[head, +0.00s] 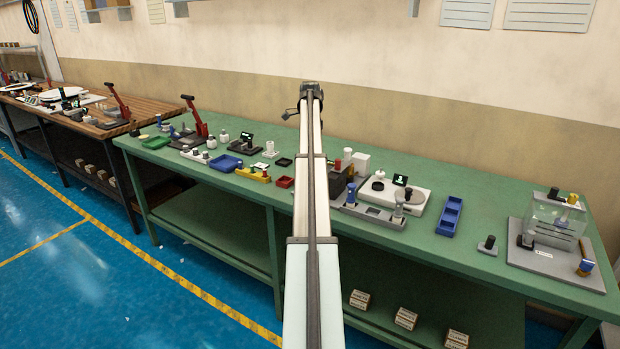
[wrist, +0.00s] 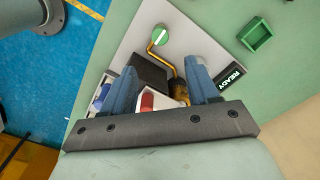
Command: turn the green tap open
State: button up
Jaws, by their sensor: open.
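In the wrist view a round green disc with a pale bar across it (wrist: 161,36) sits on a light grey plate (wrist: 190,38); it is the only tap-like green part I see. A bent orange pipe (wrist: 152,50) runs from it to a brass-coloured part (wrist: 180,92), partly hidden by a finger. My gripper (wrist: 160,65) is open, its two blue-grey fingers apart above the plate. The disc lies beyond the fingertips, apart from them in the picture. A dark block (wrist: 150,72) shows between the fingers. In the head view my arm hides this spot.
A white box with a red button (wrist: 147,102) and a blue part (wrist: 101,94) are by the left finger. A READY sign (wrist: 230,77) stands right of the right finger. A small green tray (wrist: 257,36) lies beyond. The green bench (head: 470,255) holds several other fixtures.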

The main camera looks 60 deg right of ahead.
notch_tip(320, 180, down, 14)
jog(key=shift+r, duration=0.15)
dwell(0.5)
jog(key=c, duration=1)
jog(key=shift+c, duration=0.2)
